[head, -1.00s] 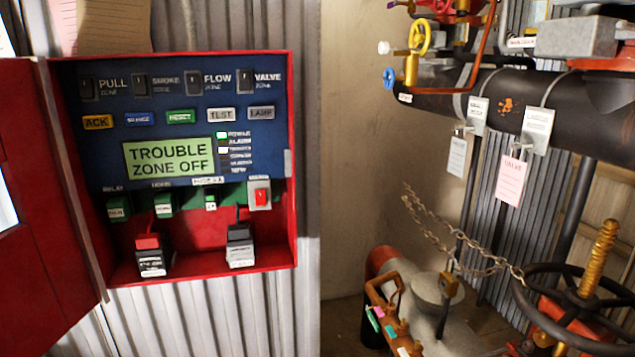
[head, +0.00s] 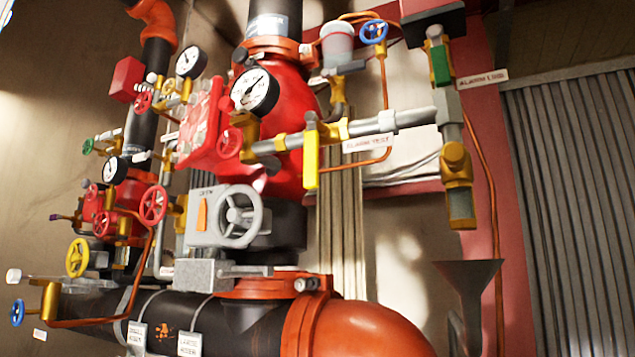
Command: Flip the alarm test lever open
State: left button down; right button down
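The alarm test lever (head: 311,160) is a yellow bar in the middle of the head view. It hangs straight down, across a grey horizontal pipe with brass fittings. A white label (head: 368,144) reading "ALARM TEST" sits just right of it, under the pipe. The pipe runs right to a vertical pipe with a brass fitting (head: 457,165) and a sight glass above a dark funnel (head: 468,285). Neither of my grippers shows in the head view.
A red valve body (head: 280,115) with a pressure gauge (head: 255,90) stands left of the lever. A grey handwheel (head: 240,216) is below left. A second lever, green (head: 440,64), is at upper right beside an alarm line label (head: 483,79). Thin orange tubing passes nearby.

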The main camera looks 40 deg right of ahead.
aim_at(311, 165)
jog(key=z, duration=1.2)
